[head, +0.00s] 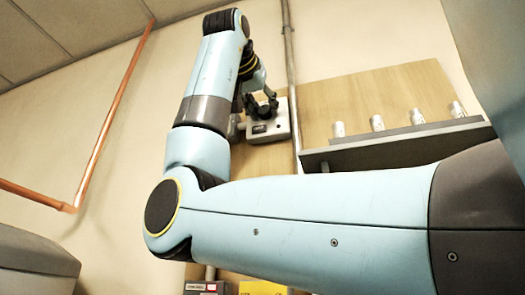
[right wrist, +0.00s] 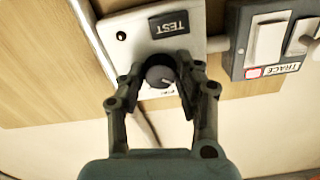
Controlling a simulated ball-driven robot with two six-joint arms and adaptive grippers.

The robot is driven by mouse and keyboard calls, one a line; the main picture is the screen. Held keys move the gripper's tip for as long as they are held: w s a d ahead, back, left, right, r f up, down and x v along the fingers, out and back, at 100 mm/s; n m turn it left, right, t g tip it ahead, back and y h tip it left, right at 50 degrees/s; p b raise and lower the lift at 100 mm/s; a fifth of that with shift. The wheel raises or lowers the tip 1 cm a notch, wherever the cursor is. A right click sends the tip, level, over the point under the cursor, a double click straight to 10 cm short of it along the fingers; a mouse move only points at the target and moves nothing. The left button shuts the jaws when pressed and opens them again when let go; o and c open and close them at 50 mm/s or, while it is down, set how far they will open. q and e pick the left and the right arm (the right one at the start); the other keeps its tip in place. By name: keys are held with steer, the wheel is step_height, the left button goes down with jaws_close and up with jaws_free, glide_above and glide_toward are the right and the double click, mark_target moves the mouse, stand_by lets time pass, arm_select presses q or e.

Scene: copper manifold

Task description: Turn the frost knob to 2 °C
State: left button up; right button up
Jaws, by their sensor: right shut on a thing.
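A pale control box (head: 283,127) is fixed to a wooden wall board. It also fills the upper part of the right wrist view (right wrist: 135,47), where a dark "TEST" plate shows. The round dark grey frost knob (right wrist: 159,76) has a light pointer line. My right gripper (right wrist: 160,72) is shut on the knob, with one finger on each side. In the head view this gripper (head: 261,104) is small and dark at the box. The scale around the knob is mostly hidden by the fingers, so the setting cannot be read. My left gripper is not in view.
A grey switch unit (right wrist: 270,40) marked "TRACE" sits beside the box. A grey pipe (head: 289,60) runs down the wall by the box. A shelf (head: 390,146) holding several small cans is at the right. Copper pipe (head: 112,113) runs along the left wall.

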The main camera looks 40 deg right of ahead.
steer(key=shift+n, duration=1)
steer(key=shift+b, duration=0.3)
steer(key=o, duration=1.2)
steer(key=shift+c, duration=0.2)
steer(key=shift+a, duration=0.1)
steer(key=v, duration=0.7)
